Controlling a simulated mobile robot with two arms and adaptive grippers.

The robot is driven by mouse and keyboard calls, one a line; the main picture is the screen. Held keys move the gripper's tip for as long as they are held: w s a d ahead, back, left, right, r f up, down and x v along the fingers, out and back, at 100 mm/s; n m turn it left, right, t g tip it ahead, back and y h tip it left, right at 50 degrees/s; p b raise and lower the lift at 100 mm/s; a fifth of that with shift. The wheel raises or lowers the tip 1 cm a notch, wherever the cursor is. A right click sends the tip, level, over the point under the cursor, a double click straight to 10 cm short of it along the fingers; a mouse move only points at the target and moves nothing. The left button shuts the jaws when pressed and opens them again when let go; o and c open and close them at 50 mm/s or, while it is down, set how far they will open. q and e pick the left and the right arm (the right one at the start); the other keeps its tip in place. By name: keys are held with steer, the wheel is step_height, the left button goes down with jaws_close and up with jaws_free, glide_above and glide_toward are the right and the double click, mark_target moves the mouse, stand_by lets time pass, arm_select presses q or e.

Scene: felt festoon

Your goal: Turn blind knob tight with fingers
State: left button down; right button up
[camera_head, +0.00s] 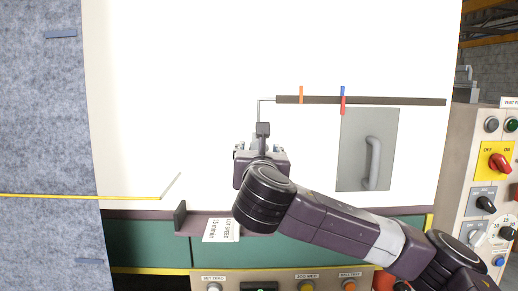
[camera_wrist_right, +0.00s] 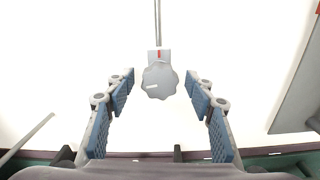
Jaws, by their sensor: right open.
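The blind knob (camera_wrist_right: 158,82) is a grey scalloped disc with a small white mark on its face. It sits just below a grey block (camera_wrist_right: 159,55) with a red mark, at the end of a thin rod (camera_wrist_right: 158,22). My right gripper (camera_wrist_right: 158,96) is open. Its blue-padded fingers stand to the left and right of the knob, with visible gaps on both sides in this view. In the head view my right gripper (camera_head: 261,152) is in front of the white panel and hides the knob. My left gripper is not in view.
A dark horizontal bar (camera_head: 390,101) with orange and blue-red tabs crosses the white panel (camera_head: 200,70). A grey door with a handle (camera_head: 373,162) is to the right. A control box (camera_head: 482,190) stands at far right. A ledge with a paper label (camera_head: 221,230) lies below.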

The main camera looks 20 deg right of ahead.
steer(key=c, duration=1.2)
steer(key=shift+o, duration=0.2)
steer(key=shift+m, duration=0.3)
steer(key=m+b, duration=0.5)
steer(key=m, duration=1.4)
steer(key=shift+f, duration=0.15)
steer(key=shift+m+b, duration=0.3)
steer(key=shift+m, duration=0.1)
